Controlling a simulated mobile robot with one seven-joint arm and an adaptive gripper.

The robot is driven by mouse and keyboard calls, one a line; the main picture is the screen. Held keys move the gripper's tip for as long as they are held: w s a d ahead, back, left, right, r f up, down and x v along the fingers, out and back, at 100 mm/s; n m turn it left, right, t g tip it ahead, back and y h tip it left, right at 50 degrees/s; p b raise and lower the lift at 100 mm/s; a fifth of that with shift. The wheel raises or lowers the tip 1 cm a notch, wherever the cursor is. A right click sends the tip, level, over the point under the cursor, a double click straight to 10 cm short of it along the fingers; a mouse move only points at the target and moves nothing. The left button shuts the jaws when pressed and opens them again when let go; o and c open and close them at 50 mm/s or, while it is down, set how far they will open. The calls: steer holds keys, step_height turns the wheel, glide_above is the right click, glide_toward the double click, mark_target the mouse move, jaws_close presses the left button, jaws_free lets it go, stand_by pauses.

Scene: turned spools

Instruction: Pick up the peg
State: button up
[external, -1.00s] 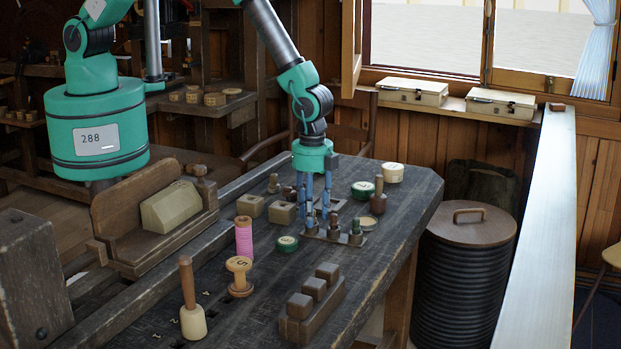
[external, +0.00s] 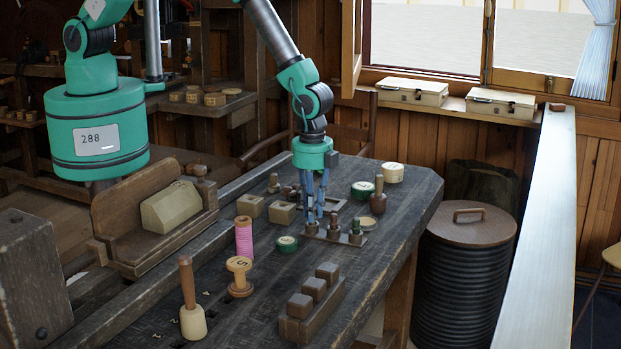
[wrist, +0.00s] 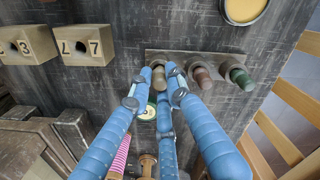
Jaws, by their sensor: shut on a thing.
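A low wooden rack (external: 343,239) stands on the dark workbench, with short turned pegs in a row. In the wrist view the row shows a pale tan peg (wrist: 160,80) at the left, a reddish-brown peg (wrist: 201,76) in the middle and a dark green peg (wrist: 238,75) at the right. My gripper (external: 316,214), with blue fingers, points down at the left end of the rack. Its fingers (wrist: 162,75) are shut around the tan peg, which still appears to be at the rack. The peg's lower end is hard to see.
Two numbered wooden blocks (wrist: 82,46) lie left of the rack. A pink spool (external: 243,240), a wooden spool (external: 239,276), a green disc (external: 287,243) and a stepped block (external: 312,304) stand nearer the front. A mallet-like tool (external: 192,315) stands at front left.

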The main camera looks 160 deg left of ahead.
steer(key=shift+r+b, duration=0.45)
steer(key=shift+r, duration=4.25)
steer(key=shift+c, duration=0.2)
steer(key=shift+s+a, duration=0.1)
steer(key=s+a+n+b, duration=0.2)
steer(key=s+a, duration=1)
steer(key=s, duration=0.3)
steer(key=shift+s+a+f, duration=0.15)
steer(key=shift+a+f, duration=0.1)
steer(key=shift+a, duration=0.05)
steer(key=shift+o, duration=0.2)
steer(key=s+a+n, duration=0.1)
steer(key=s+a, duration=0.2)
steer(key=s, duration=0.5)
steer(key=s+a+n+b, duration=0.1)
steer(key=s+a, duration=0.3)
steer(key=s, duration=0.4)
steer(key=shift+s+a+f+n, duration=0.15)
steer(key=shift+a+f+n, duration=0.05)
steer(key=shift+n, duration=0.1)
steer(key=shift+c, duration=0.2)
